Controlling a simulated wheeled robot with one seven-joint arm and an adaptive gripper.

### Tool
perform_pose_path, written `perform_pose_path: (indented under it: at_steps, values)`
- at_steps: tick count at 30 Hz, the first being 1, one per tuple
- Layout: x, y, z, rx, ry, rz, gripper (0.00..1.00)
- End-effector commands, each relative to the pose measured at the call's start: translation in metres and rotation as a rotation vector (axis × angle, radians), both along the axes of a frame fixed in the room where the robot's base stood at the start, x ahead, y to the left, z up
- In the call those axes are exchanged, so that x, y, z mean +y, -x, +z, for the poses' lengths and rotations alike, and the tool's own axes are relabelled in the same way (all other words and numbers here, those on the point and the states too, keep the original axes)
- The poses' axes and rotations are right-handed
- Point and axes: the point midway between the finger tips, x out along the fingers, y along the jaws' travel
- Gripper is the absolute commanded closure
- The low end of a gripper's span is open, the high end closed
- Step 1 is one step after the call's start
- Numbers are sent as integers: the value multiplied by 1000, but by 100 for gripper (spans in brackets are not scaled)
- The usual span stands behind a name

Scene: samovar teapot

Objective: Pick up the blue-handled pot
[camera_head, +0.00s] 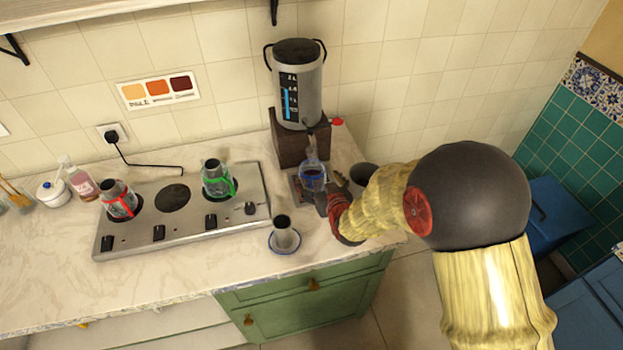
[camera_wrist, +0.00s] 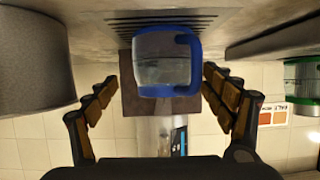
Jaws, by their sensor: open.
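The blue-handled pot (camera_head: 313,178) is see-through with blue bands and stands on the slotted drip tray below the samovar's tap. In the wrist view the pot (camera_wrist: 165,62) appears upside down, between the spread fingers. My gripper (camera_head: 329,199) is at the pot's front right in the head view. In the wrist view my gripper (camera_wrist: 160,77) is open, one finger on each side of the pot, with gaps visible on both sides. The fingers partly hide the tray in the head view.
The samovar (camera_head: 297,90) stands on a dark wooden block (camera_head: 300,148) behind the pot. A grey cup (camera_head: 364,174) is close right of my gripper. A grey cup on a blue-rimmed saucer (camera_head: 285,248) is at front left. The stove (camera_head: 150,235) holds red-handled (camera_head: 118,199) and green-handled (camera_head: 216,179) pots.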

Motion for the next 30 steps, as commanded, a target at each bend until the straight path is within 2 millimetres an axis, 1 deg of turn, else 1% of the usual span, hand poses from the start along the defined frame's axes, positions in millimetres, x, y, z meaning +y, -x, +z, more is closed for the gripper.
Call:
perform_pose_path:
  at_steps: [1,4,9,12,18,30]
  values:
    - [4,-5,-6,1,0,1,17]
    - [12,-17,-13,0,0,1,17]
    - [17,-34,-19,0,0,0,17]
    - [18,-37,-19,-1,0,0,17]
    - [18,-37,-19,-1,0,0,17]
    - [18,-37,-19,0,0,0,40]
